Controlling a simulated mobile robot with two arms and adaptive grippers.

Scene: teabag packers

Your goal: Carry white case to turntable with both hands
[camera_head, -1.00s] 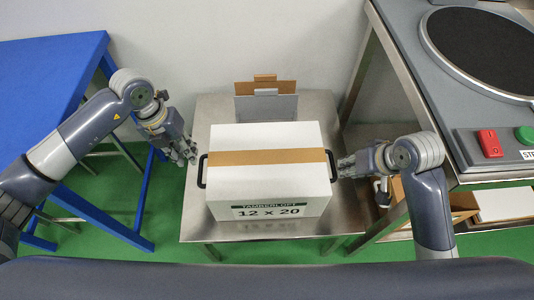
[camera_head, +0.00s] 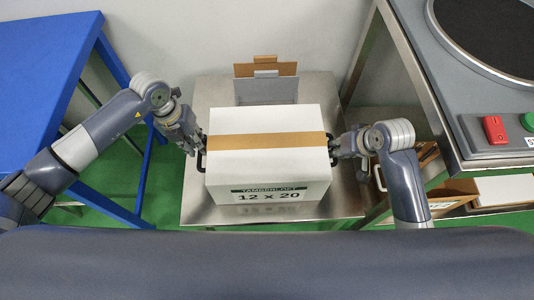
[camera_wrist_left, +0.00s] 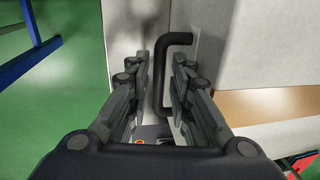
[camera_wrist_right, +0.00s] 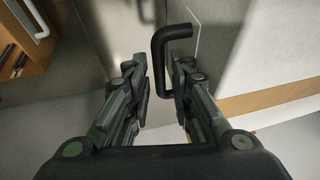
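The white case (camera_head: 266,172) stands upright on a low steel table, with a brown tape band across its top and a black handle on each side. My left gripper (camera_head: 196,146) is at its left side. In the left wrist view the fingers (camera_wrist_left: 163,70) are apart with the left handle (camera_wrist_left: 163,75) between them. My right gripper (camera_head: 335,147) is at its right side. In the right wrist view the fingers (camera_wrist_right: 163,75) are apart and the right handle (camera_wrist_right: 158,70) lies between them, toward their tips. The turntable's dark disc (camera_head: 490,35) is at the upper right, partly out of frame.
The low steel table (camera_head: 345,195) has bare margins around the case. A grey and brown carton piece (camera_head: 266,90) stands behind it. A blue table (camera_head: 45,80) is at left. A red button (camera_head: 494,130) and a green one sit on the turntable's grey housing. Boxes lie below.

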